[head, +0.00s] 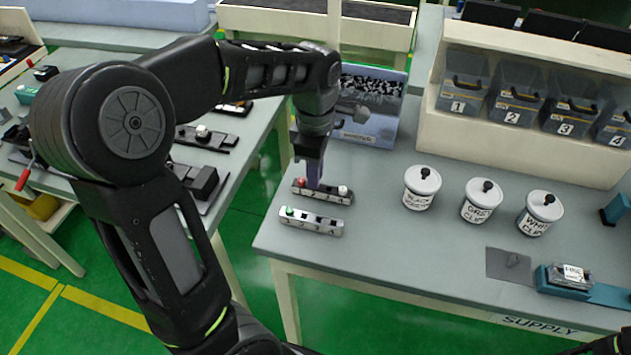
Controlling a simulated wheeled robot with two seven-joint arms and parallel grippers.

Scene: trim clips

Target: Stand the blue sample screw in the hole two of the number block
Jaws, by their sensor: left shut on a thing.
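My left gripper (313,183) points down over the rear block (323,197) and is shut. The blue sample screw does not show anywhere; what the fingers hold is hidden between them, at the rear block's middle. A red screw (301,182) stands in this block left of the fingers and a white one (342,190) to the right. The number block (312,229) lies just in front, with digits on its front face. A green screw (290,211) stands in its leftmost hole; the holes to the right look empty. My right gripper is not in view.
Three lidded white jars (422,188) stand right of the blocks. Numbered bins (463,85) sit in a rack behind them. A blue-grey box (372,115) stands behind the gripper. The table's left edge is close to the blocks.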

